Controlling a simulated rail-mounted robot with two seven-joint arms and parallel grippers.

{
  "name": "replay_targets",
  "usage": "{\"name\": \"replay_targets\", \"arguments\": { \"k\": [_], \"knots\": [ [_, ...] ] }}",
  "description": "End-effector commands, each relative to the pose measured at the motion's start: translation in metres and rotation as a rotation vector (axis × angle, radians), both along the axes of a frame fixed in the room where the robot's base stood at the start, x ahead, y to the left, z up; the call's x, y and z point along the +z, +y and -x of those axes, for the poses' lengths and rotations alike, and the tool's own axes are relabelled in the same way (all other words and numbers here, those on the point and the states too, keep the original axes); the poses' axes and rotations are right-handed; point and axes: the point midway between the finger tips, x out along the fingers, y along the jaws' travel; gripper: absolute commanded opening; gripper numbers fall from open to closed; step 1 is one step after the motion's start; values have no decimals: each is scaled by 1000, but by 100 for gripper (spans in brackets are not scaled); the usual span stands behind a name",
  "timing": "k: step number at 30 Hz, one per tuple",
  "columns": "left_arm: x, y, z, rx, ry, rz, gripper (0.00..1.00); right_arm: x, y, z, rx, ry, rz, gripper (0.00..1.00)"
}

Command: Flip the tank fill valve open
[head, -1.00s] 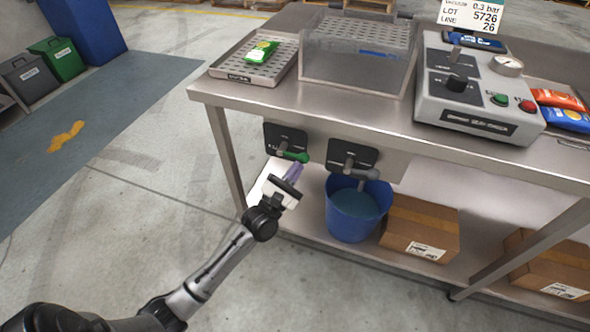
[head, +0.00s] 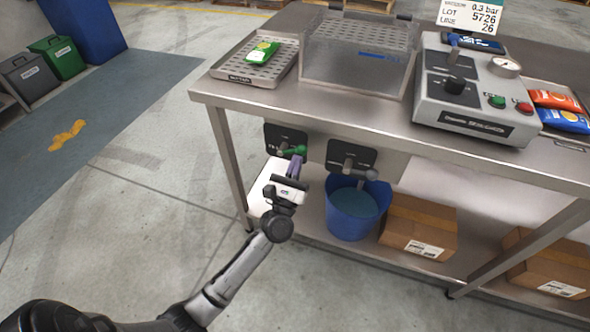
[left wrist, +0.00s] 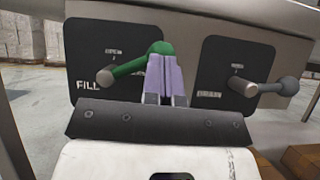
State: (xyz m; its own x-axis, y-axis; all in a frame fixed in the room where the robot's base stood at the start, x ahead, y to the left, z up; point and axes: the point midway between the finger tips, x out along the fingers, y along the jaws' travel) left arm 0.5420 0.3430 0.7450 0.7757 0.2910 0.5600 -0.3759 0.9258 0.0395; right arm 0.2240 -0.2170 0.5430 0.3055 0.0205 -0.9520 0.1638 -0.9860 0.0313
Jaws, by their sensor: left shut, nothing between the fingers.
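The fill valve has a dark plate (left wrist: 90,40) marked "FILL" and a green lever (left wrist: 135,64) on a grey hub. It sits under the table's front edge, left of a second valve, and also shows in the head view (head: 300,149). The lever points right and slightly up. My left gripper (head: 296,161) is shut and empty, its purple fingers (left wrist: 164,76) pointing up at the lever's outer end. The fingertips overlap the lever's end in the left wrist view and seem to touch it from below. My right gripper is out of view.
The second valve (head: 352,163) has a grey lever pointing right, above a blue bucket (head: 352,215) on the lower shelf. Cardboard boxes (head: 418,228) stand right of the bucket. The steel tabletop (head: 350,115) overhangs the valves; a table leg (head: 226,155) stands to their left.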

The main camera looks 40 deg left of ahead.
Motion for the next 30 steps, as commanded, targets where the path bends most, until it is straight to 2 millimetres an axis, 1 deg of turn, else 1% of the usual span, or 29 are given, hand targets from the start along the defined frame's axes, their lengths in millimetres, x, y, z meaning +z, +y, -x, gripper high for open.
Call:
{"name": "replay_targets", "arguments": {
  "k": [1, 9, 24, 26, 30],
  "knots": [
    [4, 0, 0, 1, -21, 46, 0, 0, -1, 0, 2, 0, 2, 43],
    [18, 5, 2, 0, -118, 283, 0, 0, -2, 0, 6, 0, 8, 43],
    [37, 21, 9, 0, -290, 707, 0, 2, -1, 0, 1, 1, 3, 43],
    [38, 23, 10, 1, -307, 749, 0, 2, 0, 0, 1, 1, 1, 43],
    [39, 26, 11, 2, -304, 744, 0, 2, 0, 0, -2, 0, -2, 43]
  ]
}}
